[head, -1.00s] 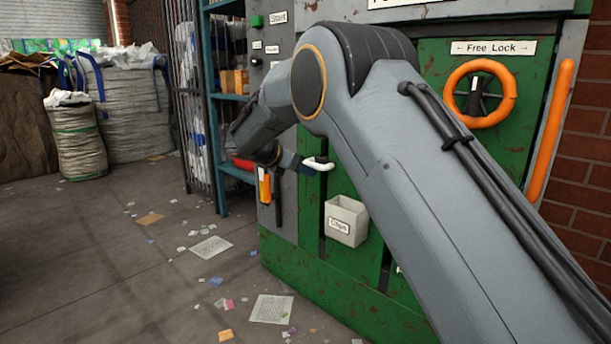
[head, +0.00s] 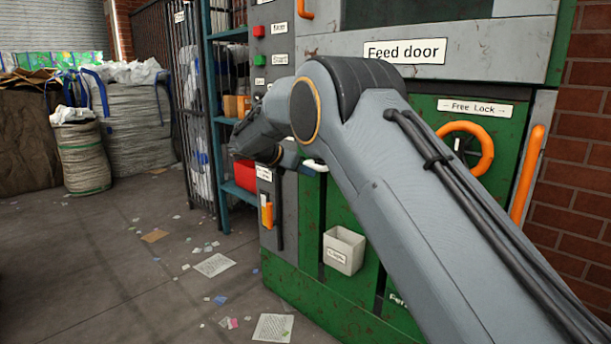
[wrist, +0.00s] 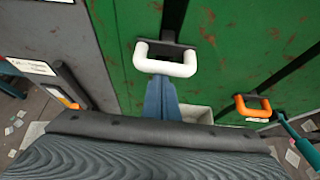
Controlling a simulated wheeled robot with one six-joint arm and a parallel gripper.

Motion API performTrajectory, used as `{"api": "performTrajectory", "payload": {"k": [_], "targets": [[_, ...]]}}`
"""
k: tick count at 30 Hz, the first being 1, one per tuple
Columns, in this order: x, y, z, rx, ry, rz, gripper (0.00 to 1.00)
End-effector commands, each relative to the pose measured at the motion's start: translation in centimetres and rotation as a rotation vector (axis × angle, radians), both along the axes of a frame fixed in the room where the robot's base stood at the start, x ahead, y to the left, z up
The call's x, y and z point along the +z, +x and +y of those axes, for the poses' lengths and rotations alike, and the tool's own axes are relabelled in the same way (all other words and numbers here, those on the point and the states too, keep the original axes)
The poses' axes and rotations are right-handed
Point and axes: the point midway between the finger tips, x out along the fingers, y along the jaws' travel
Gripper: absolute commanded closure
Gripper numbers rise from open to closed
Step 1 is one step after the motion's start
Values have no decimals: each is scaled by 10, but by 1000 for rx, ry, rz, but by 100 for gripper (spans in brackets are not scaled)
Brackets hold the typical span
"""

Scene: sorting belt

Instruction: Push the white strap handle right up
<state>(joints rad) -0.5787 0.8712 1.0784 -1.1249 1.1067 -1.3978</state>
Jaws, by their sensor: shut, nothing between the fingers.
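The white strap handle (wrist: 166,66) is a U-shaped loop on a dark mount in a vertical black slot of the green panel. In the head view the handle (head: 316,166) shows only as a small white piece beside my arm. My gripper (wrist: 160,82) is shut and empty, with its blue-grey fingers just under the handle's lower bar. They touch it or are very close; I cannot tell which. In the head view my gripper (head: 290,158) is partly hidden behind my arm.
An orange handle (wrist: 252,105) sits in a second slot to the right. A pale bin (head: 343,250) is fixed below the white handle. A grey panel with an orange lever (head: 267,214) stands left. An orange wheel (head: 468,149) is on the right. Open floor lies at left.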

Motion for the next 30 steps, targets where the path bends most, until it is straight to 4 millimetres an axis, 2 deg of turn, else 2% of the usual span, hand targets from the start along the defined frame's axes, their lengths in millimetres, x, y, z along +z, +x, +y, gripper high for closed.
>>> {"api": "performTrajectory", "payload": {"k": [1,18,24,30], "targets": [[19,-1,0,0,1,-6,100],[133,0,-1,0,2,-7,100],[158,0,-1,0,1,-6,100],[172,1,-1,0,1,-6,100]]}}
